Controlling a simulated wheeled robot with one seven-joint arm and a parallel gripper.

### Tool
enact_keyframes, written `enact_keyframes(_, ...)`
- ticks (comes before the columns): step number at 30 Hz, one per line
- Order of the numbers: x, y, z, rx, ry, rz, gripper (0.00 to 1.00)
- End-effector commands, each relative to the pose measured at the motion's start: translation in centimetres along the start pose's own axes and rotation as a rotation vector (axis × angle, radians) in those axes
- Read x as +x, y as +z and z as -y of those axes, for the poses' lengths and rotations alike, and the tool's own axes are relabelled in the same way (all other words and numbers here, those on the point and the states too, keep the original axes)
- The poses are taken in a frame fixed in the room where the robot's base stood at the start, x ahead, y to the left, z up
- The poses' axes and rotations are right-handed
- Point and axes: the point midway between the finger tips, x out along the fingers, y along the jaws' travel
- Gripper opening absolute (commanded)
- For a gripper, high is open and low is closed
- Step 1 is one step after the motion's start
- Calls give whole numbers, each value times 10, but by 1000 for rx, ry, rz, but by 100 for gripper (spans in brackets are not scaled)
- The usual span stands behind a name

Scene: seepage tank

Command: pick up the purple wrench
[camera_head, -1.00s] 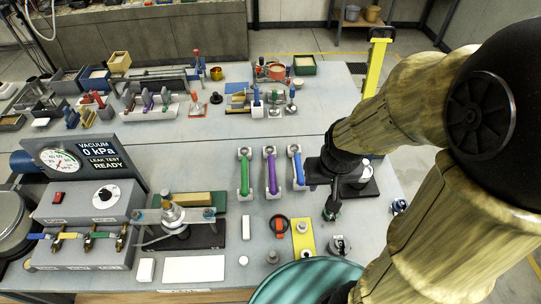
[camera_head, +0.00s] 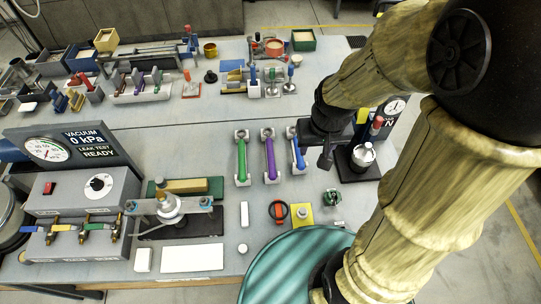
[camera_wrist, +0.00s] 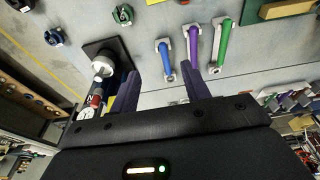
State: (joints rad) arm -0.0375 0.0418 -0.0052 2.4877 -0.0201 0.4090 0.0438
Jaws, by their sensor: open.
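The purple wrench (camera_head: 270,158) lies lengthwise on the grey table between the green wrench (camera_head: 241,160) on its left and the blue wrench (camera_head: 298,152) on its right. My gripper (camera_head: 325,158) is above the table, just right of the blue wrench and apart from the purple one. In the wrist view the purple wrench (camera_wrist: 193,46) shows beyond my gripper (camera_wrist: 166,92), between the blue wrench (camera_wrist: 167,60) and the green wrench (camera_wrist: 222,45). The two dark fingers are spread with nothing between them. No wrench is hidden in the head view.
A gauge stand with a silver knob (camera_head: 363,155) stands close to the right of my gripper. The vacuum panel (camera_head: 75,147) and a clamp rig (camera_head: 170,207) are at left. A yellow plate (camera_head: 300,216) lies in front.

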Motion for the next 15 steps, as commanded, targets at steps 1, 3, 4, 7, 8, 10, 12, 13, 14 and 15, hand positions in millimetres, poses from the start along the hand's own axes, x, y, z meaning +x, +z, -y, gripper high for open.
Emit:
enact_keyframes(1, 13, -10, 7, -12, 2, 15, 47)
enact_keyframes(3, 26, -26, 17, -19, 11, 45, 47)
enact_keyframes(4, 32, -34, 22, -25, 17, 59, 47)
enact_keyframes(7, 52, -60, 43, -37, 49, 105, 47)
enact_keyframes(8, 58, -68, 50, -39, 61, 119, 47)
enact_keyframes(10, 72, -84, 67, -43, 95, 146, 47)
enact_keyframes(12, 85, -99, 85, -47, 134, 169, 47)
enact_keyframes(13, 91, -105, 93, -48, 152, 177, 47)
enact_keyframes(14, 96, -110, 100, -48, 172, 184, 47)
enact_keyframes(15, 103, -117, 111, -46, 196, 191, 47)
